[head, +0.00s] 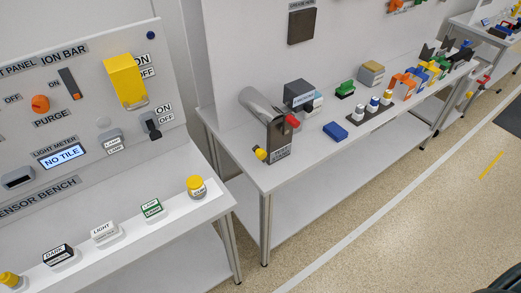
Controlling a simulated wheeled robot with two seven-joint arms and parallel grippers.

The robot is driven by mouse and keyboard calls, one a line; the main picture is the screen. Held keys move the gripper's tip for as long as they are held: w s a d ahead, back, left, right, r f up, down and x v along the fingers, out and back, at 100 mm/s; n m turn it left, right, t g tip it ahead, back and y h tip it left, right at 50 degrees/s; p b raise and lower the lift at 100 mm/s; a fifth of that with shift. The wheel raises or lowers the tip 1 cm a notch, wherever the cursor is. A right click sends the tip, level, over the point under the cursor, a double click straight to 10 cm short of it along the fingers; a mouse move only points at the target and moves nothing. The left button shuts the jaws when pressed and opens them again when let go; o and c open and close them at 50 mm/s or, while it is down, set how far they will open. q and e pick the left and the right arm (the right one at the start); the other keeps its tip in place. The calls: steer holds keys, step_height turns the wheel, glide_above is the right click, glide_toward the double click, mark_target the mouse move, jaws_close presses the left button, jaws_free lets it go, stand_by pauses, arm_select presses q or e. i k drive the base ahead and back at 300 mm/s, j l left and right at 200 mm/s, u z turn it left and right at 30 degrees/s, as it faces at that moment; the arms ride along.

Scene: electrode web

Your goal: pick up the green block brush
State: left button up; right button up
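A small green block with a dark lower part (345,88) lies on the long white bench in the middle of the head view, behind a blue block. It looks like the green block brush, but it is too small to see bristles. Nothing is touching it from above. Neither of my grippers shows in the head view.
The white bench (245,172) also holds a dark holder with a grey cylinder (279,140), a blue block (335,131), a yellow-grey block (371,73) and orange clips (403,85). The sensor bench at left carries labelled tiles (105,232). The floor at right (400,215) is clear.

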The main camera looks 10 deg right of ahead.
mark_target(346, 89)
steer(key=z, duration=1.25)
